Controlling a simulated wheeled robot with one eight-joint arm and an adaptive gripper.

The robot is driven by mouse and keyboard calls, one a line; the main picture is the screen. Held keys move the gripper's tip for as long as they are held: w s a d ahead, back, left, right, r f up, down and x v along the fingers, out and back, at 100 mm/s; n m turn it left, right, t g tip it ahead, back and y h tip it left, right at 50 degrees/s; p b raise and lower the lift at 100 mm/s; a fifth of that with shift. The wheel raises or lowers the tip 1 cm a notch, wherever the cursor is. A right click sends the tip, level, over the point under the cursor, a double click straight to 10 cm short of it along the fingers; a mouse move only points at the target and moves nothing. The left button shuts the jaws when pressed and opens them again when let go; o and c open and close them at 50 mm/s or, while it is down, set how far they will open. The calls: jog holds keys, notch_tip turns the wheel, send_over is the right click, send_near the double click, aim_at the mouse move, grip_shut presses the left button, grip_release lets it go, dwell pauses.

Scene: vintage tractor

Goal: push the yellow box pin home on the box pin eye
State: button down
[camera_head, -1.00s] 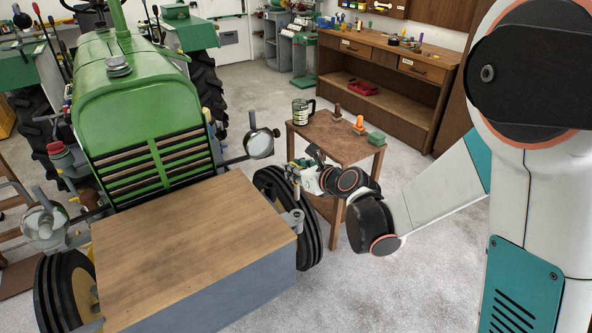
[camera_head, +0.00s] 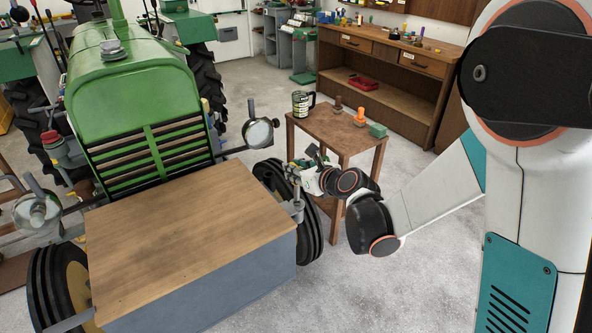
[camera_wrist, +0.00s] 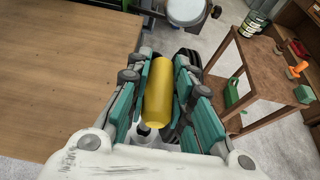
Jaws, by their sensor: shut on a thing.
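The yellow box pin (camera_wrist: 158,92) is a smooth cylinder between the fingers of my gripper (camera_wrist: 165,78) in the wrist view. My gripper is shut on it. In the head view my gripper (camera_head: 297,178) is beside the right corner of the wood-topped box (camera_head: 190,240), above a small grey metal fitting (camera_head: 297,212) that looks like the box pin eye.
The green tractor (camera_head: 135,95) stands behind the box, with a front wheel (camera_head: 310,235) close to my gripper. A round lamp (camera_head: 258,132) is just behind. Floor in front is clear.

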aim_at(296, 200)
jog(key=shift+f+b, duration=3.45)
jog(key=shift+f, duration=0.6)
jog(key=c, duration=1.3)
grip_release()
jog(key=shift+r, duration=0.1)
jog(key=shift+c, duration=0.2)
jog(key=s+d+r+n+g+h, duration=0.1)
jog(key=s+d+r+n+h, duration=0.1)
jog(key=s+d+n, duration=0.4)
jog(key=s+d+r+n+g+h, duration=0.1)
jog(key=s+d+r+n+h, duration=0.2)
jog(key=s+d+n, duration=0.4)
jog(key=s+d+r+n+g+h, duration=0.2)
jog(key=s+d+n, duration=0.4)
jog(key=s+n, duration=1)
jog(key=shift+s+d+r, duration=0.35)
jog(key=shift+s+r, duration=0.4)
jog(key=shift+s, duration=0.45)
